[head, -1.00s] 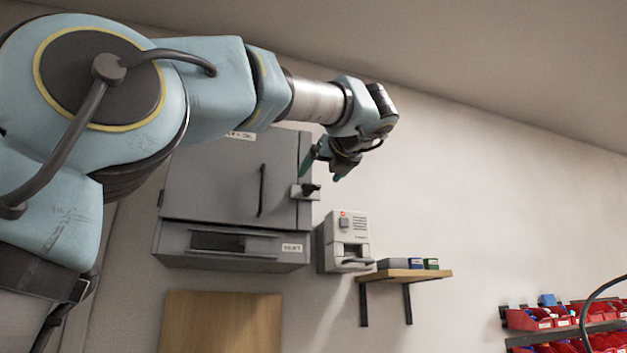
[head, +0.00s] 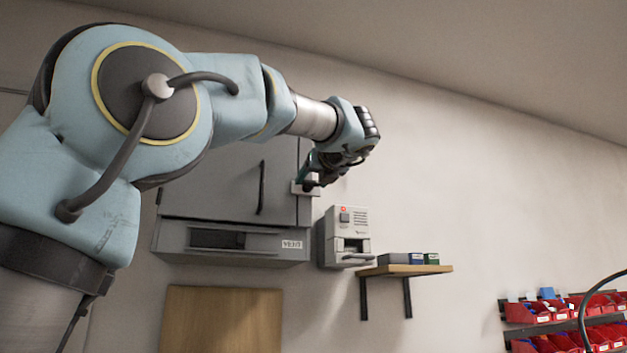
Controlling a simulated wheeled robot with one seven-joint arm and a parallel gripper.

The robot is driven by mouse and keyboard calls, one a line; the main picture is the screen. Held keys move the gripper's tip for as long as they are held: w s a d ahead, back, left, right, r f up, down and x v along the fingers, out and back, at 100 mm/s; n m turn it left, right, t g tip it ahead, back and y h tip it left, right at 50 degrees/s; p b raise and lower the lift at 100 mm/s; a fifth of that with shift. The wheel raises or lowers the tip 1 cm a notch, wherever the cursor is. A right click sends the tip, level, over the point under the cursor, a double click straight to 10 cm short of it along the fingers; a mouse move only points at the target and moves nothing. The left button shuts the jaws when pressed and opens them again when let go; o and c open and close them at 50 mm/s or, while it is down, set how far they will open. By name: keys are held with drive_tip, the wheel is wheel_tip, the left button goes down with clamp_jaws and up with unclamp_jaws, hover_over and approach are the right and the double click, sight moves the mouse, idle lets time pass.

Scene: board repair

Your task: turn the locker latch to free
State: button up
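The grey locker (head: 222,197) hangs on the wall behind my arm, its door closed with a dark vertical handle (head: 261,188). The latch (head: 304,187) is a small pale plate with a dark knob at the locker's right edge. My gripper (head: 311,178) is at the latch in the picture, with its fingers overlapping the knob. I cannot tell whether the fingers touch the knob or how far apart they are. The knob is mostly hidden, so its turn does not show clearly.
A small grey-white device (head: 345,238) is mounted right of the locker, below my gripper. A wooden shelf (head: 405,270) with small boxes stands further right. Red bins (head: 540,312) sit at the lower right. The wall right of my wrist is bare.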

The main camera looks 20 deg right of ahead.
drive_tip(key=c, duration=0.9)
drive_tip(key=shift+c, duration=0.2)
drive_tip(key=shift+n, duration=0.3)
drive_tip(key=n+b, duration=0.2)
drive_tip(key=n, duration=0.1)
drive_tip(key=shift+f, duration=0.1)
drive_tip(key=n+b, duration=0.2)
drive_tip(key=n, duration=0.2)
drive_tip(key=shift+n, duration=0.4)
drive_tip(key=n+b, duration=0.1)
drive_tip(key=n, duration=0.3)
drive_tip(key=shift+a+f+n+b, duration=0.1)
drive_tip(key=shift+n+b, duration=0.2)
drive_tip(key=shift+b, duration=0.05)
drive_tip(key=n+b, duration=0.1)
drive_tip(key=n, duration=0.3)
drive_tip(key=shift+n, duration=0.4)
